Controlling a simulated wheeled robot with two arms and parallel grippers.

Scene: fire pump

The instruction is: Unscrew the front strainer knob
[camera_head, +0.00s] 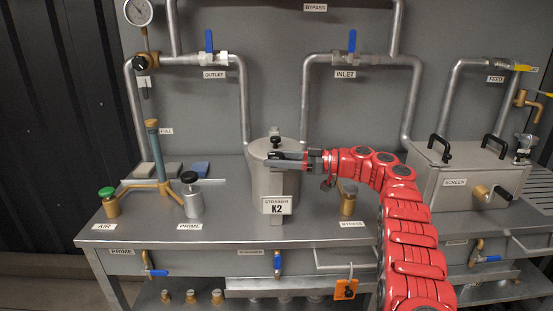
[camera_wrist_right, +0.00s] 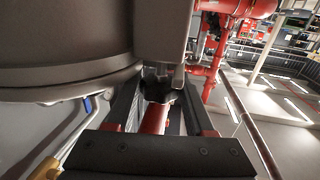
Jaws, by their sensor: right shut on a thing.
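My right gripper (camera_head: 276,157) reaches in from the right across the strainer's upper front. In the right wrist view, the front strainer knob (camera_wrist_right: 157,88), dark and lobed, sits between the fingers of my right gripper (camera_wrist_right: 158,98), which is shut on it. In the head view the gripper mostly covers this knob. My left gripper is not in view.
A brass-based fitting (camera_head: 348,199) stands to the right, near my arm. A grey cylinder with a black knob (camera_head: 192,197) stands left. The screen box (camera_head: 460,176) is at the right.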

